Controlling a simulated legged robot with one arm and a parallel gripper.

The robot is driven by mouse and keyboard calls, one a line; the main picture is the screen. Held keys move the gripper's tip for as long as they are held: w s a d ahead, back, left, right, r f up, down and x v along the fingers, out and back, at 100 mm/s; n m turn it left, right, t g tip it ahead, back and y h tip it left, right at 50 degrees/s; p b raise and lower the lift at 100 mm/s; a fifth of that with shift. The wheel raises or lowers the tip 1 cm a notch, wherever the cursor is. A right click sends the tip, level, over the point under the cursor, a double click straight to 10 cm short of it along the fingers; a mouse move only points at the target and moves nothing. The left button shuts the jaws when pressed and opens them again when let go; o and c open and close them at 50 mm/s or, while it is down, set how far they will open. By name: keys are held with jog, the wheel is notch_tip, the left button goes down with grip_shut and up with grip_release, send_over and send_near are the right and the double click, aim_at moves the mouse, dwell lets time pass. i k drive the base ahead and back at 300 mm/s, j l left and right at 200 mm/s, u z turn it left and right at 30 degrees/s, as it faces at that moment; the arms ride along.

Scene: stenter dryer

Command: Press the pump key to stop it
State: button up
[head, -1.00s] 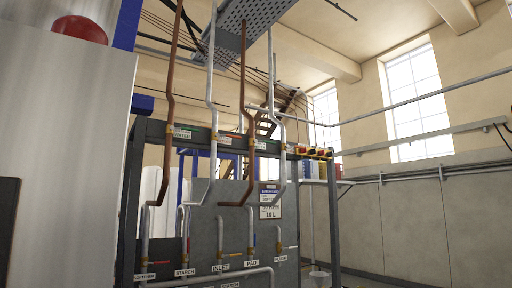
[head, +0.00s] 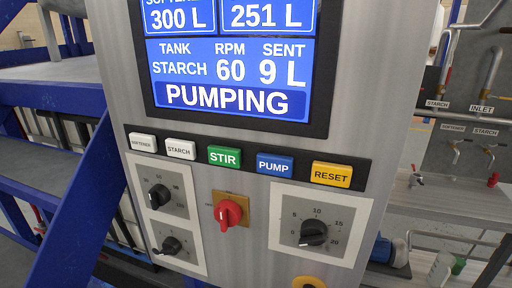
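The blue pump key (head: 275,165), marked PUMP, sits in a row of keys on the grey metal control panel (head: 388,60). It lies between the green STIR key (head: 224,156) and the yellow RESET key (head: 332,175). The screen (head: 232,60) above reads tank STARCH, RPM 60, sent 9 L, and PUMPING. My gripper is not in view.
White SOFTENER (head: 143,143) and STARCH (head: 180,149) keys are at the row's left. Below are a red switch (head: 229,212) and black knobs, including one (head: 313,233) with a numbered scale. Blue stairs (head: 75,200) stand left; labelled pipes and taps (head: 455,150) are right.

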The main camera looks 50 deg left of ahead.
aim_at(267, 164)
jog(key=u, duration=2.1)
